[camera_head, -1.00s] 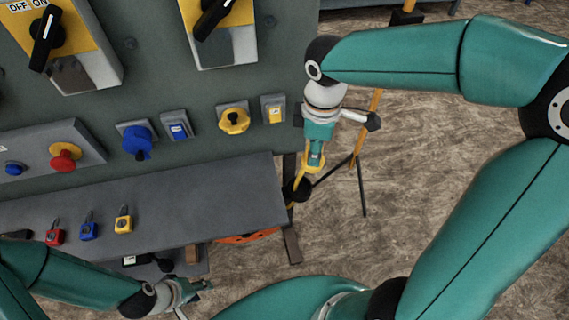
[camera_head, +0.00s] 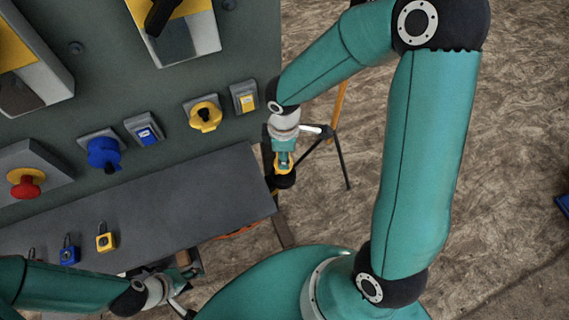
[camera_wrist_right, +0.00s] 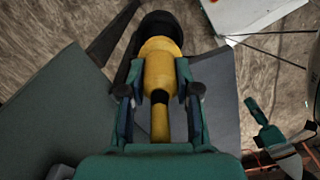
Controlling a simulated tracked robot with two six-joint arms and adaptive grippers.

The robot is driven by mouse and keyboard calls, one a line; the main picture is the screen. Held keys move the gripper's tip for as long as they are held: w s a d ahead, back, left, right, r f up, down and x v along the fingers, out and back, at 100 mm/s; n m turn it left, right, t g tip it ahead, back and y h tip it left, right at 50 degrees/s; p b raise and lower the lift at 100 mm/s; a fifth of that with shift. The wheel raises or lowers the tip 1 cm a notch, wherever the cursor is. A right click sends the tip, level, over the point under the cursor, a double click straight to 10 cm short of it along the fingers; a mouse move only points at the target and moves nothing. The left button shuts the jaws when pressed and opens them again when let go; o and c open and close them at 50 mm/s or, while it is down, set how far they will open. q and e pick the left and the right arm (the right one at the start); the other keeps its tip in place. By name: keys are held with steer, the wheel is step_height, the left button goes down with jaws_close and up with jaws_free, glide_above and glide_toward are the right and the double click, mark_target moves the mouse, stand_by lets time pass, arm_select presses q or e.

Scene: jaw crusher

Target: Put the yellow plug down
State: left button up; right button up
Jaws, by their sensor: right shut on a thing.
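The yellow plug (camera_head: 285,167) with a black end is in my right gripper (camera_head: 284,158), just off the right end of the grey shelf (camera_head: 175,195). In the right wrist view the plug (camera_wrist_right: 162,65) lies lengthwise between the two fingers of my right gripper (camera_wrist_right: 160,92), which are shut on it. Its black end points away from the gripper. The floor and a dark part show behind it. My left gripper (camera_head: 183,298) is low at the left, in front of the shelf; its fingers look apart and empty.
A yellow padlock (camera_head: 106,240) and a blue padlock (camera_head: 69,254) are on the shelf's left part. A stand (camera_head: 340,140) is behind my right gripper.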

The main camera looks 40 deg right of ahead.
step_height(320, 180, down, 5)
steer(key=shift+f+b, duration=0.15)
steer(key=shift+b, duration=0.3)
steer(key=shift+c, duration=0.4)
steer(key=o, duration=1)
steer(key=shift+r, duration=0.55)
step_height(320, 180, up, 11)
steer(key=shift+p, duration=0.9)
